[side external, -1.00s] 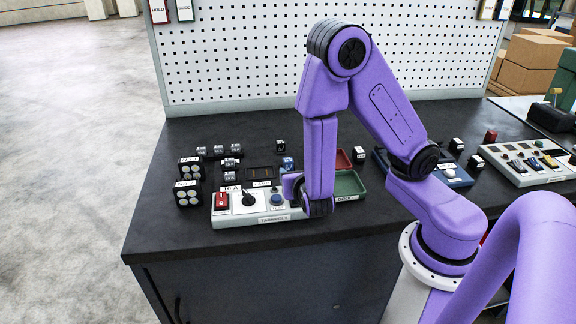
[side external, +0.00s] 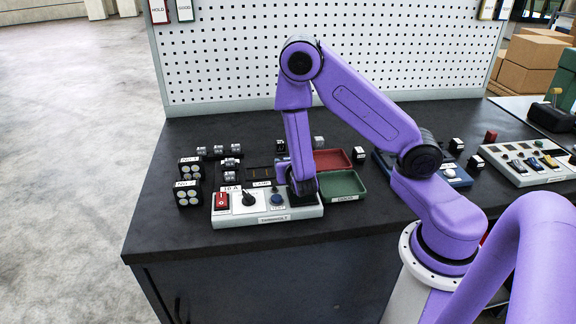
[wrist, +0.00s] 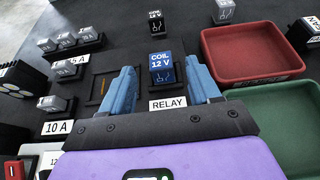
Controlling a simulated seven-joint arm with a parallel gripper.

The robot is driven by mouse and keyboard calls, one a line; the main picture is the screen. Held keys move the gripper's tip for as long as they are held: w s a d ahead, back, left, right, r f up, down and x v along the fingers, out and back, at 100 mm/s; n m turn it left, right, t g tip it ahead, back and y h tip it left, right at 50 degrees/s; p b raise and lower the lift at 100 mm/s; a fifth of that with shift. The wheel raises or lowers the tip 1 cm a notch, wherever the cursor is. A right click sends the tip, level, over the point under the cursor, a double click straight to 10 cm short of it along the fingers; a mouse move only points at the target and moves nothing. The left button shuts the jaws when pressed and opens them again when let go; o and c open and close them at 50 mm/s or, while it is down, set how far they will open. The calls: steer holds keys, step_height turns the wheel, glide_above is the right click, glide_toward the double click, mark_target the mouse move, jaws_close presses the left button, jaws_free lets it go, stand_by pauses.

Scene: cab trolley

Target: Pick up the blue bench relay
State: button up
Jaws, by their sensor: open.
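The blue relay (wrist: 161,68), marked "COIL 12 V", stands upright in the wrist view behind a white "RELAY" label (wrist: 168,104). My gripper (wrist: 160,88) is open, with one blue finger to the left and one to the right of the relay in the picture. The relay appears between the fingers, but slightly beyond their tips, and I see no contact. In the side external view my gripper (side external: 303,188) is low behind the right end of the grey tester panel (side external: 262,217), and my arm mostly hides the blue relay there.
A red tray (wrist: 235,66) and a green tray (wrist: 272,107) lie to the right. A dark relay (wrist: 156,24) with a "COIL 12 V" top stands behind the blue one. Small grey blocks (wrist: 89,36) on "5 A" and "10 A" holders stand to the left, beside an empty slotted holder (wrist: 100,88).

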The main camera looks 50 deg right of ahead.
mark_target(288, 158)
steer(key=shift+x, duration=2.6)
steer(key=shift+r, duration=0.1)
steer(key=c, duration=1.1)
steer(key=shift+c, duration=0.2)
